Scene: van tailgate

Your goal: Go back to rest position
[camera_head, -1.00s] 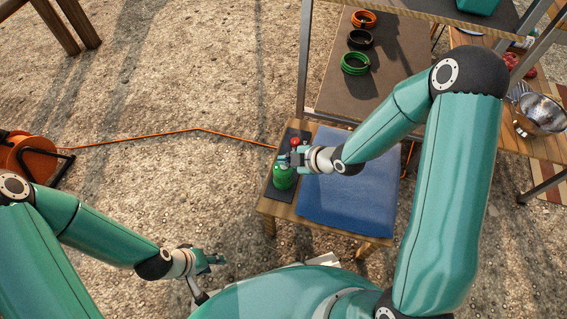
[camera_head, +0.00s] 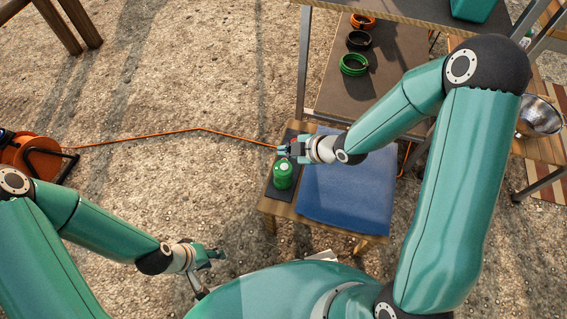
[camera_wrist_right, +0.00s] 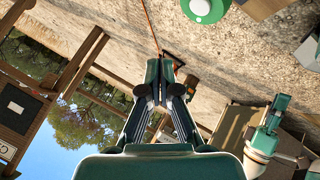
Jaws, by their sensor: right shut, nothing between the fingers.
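My right gripper (camera_head: 284,150) hangs over the small wooden stool, just beyond a green round-topped object (camera_head: 283,175) on a dark mat. It looks apart from that object. In the right wrist view its fingers (camera_wrist_right: 160,65) are together with nothing between them, and the green object's top (camera_wrist_right: 205,8) shows at the upper edge. My left gripper (camera_head: 217,256) is low at the left of my body, over bare ground, apart from any object. It is too small to tell whether its fingers are open.
The stool (camera_head: 272,207) bears a blue cushion or cloth (camera_head: 345,185). A shelf (camera_head: 335,95) behind it holds coiled green (camera_head: 354,64), black and orange cables. A metal bowl (camera_head: 539,116) stands at the right. An orange cable (camera_head: 195,129) runs to a reel (camera_head: 25,155).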

